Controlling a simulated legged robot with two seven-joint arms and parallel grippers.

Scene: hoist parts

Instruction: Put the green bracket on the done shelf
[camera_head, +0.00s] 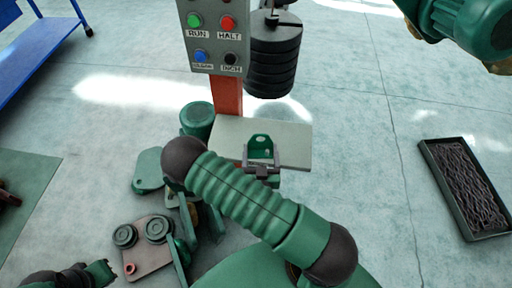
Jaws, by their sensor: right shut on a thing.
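The green bracket (261,146), with a round hole in its upright flange, shows just beyond the fingers of my right gripper (262,166). My right gripper is shut on it. The bracket is in front of a flat pale grey plate (295,153) beside the red post; I cannot tell whether it touches the plate. No label shows on the plate, so I cannot tell if it is the done shelf. My ridged green arm link crosses in front, below the gripper, and hides part of what is behind. My left gripper does not show clearly.
A control box (213,42) with buttons tops the red post (229,96), beside stacked dark weights (274,62). A chain tray (438,185) lies right. A brown plate with wheels (147,258) sits lower left. A blue table (35,45) stands upper left. The right floor is mostly clear.

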